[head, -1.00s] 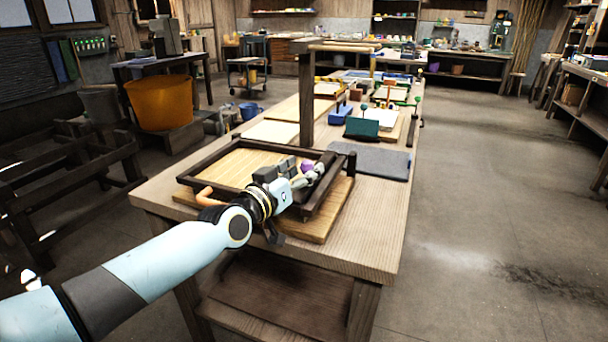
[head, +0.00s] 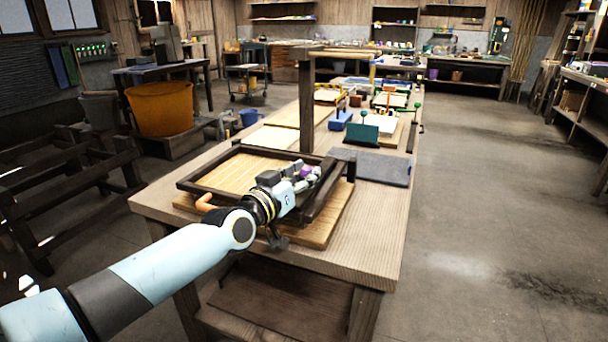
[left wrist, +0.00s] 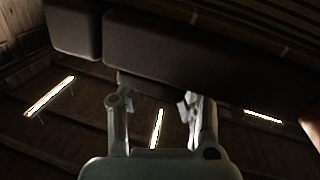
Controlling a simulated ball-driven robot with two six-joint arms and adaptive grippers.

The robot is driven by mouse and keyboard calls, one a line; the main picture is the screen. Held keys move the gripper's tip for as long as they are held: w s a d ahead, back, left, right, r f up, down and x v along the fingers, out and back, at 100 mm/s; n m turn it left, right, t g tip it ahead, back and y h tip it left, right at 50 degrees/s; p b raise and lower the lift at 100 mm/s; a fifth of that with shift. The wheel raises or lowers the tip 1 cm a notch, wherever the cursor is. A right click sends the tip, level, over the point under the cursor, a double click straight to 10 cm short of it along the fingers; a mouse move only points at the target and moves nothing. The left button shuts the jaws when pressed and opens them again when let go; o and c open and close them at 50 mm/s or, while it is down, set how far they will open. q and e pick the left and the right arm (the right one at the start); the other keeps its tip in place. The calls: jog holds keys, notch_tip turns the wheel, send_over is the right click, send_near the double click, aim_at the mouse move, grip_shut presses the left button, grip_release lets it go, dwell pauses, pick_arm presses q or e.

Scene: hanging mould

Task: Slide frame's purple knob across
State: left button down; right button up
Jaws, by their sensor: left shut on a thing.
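The dark wooden frame (head: 215,164) lies over a pale wooden board near the front of the workbench. Its purple knob (head: 306,171) shows as a small patch at the frame's right side, mostly hidden by my fingers. My left gripper (head: 311,174) reaches in from the left over the front of the frame and is shut on the knob. In the left wrist view, the two fingers (left wrist: 160,108) stand below a thick dark bar (left wrist: 200,48); the knob cannot be made out there. My right gripper is not in view.
An orange curved piece (head: 205,202) sits at the frame's front left. A dark wooden post (head: 307,105) stands behind the frame. The bench's right edge strip and the floor (head: 470,220) are clear.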

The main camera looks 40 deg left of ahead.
pick_arm(q)
jog(key=a, duration=0.2)
jog(key=s+a, duration=0.1)
jog(key=a, duration=0.1)
jog(key=shift+a+b, duration=0.2)
jog(key=shift+b, duration=0.2)
jog(key=c, duration=1)
grip_release()
jog(key=s, duration=1.2)
jog(key=shift+d, duration=0.3)
